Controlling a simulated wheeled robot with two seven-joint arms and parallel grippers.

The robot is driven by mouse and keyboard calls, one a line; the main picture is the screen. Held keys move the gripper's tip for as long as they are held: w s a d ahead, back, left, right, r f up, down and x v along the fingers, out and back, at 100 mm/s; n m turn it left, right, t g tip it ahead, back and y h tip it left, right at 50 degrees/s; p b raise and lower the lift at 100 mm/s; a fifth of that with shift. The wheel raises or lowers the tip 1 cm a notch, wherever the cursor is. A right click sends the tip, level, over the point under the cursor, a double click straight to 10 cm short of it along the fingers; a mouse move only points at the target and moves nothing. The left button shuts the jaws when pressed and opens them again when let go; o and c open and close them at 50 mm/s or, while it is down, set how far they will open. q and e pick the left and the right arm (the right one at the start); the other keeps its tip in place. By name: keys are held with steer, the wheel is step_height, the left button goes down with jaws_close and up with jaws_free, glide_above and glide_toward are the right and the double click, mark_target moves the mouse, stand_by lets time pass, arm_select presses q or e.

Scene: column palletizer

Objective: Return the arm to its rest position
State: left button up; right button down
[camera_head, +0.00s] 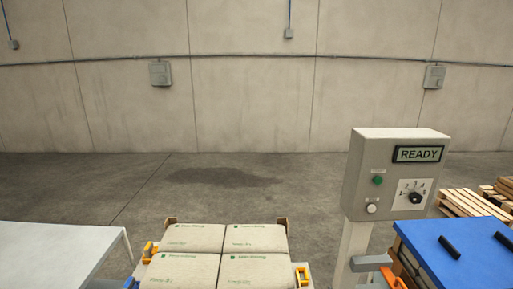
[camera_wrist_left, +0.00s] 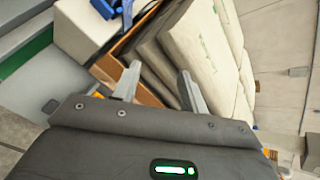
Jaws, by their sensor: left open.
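My left gripper (camera_wrist_left: 158,88) shows in the left wrist view with its two grey fingers spread apart. It is open with nothing between the fingers. Beyond the fingertips are stacked pale sacks (camera_wrist_left: 200,40) and a brown board edge; the gap between fingers and sacks is hard to judge. The sacks (camera_head: 190,238) there form a flat layer with green print at the bottom centre.
A control box (camera_head: 372,160) reading READY stands on a post right of the sacks. A blue-topped stack (camera_head: 455,262) is at the lower right, wooden pallets (camera_head: 470,204) behind it. A white table (camera_head: 55,255) is at lower left. The floor behind the sacks is clear.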

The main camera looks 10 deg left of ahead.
arm_select(q)
steer(key=s+d+f+n+g, duration=0.25)
steer(key=s+d+n, duration=0.35)
steer(key=d, duration=0.3)
steer(key=s+d+r+n+g, duration=0.2)
steer(key=s+d+n, duration=0.2)
steer(key=s+n, duration=0.3)
steer(key=s+d+r+n+g+h, duration=0.1)
steer(key=s+d+n+g, duration=0.15)
steer(key=s+n, duration=0.45)
steer(key=s+d+r+n+g, duration=0.15)
steer(key=s+d+n, duration=0.3)
steer(key=s, duration=0.45)
step_height(320, 180, down, 29)
steer(key=b, duration=0.5)
steer(key=s+a+f+g+b, duration=0.1)
steer(key=s+f+b, duration=0.1)
steer(key=s+f, duration=0.7)
steer(key=s+a+f+g+b, duration=0.1)
steer(key=s+a+f+b, duration=0.1)
steer(key=s+f, duration=0.6)
step_height(320, 180, down, 6)
steer(key=shift+s+r+b, duration=0.25)
steer(key=shift+s+b, duration=0.1)
steer(key=shift+b, duration=0.15)
arm_select(e)
step_height(320, 180, down, 10)
steer(key=shift+s, duration=0.25)
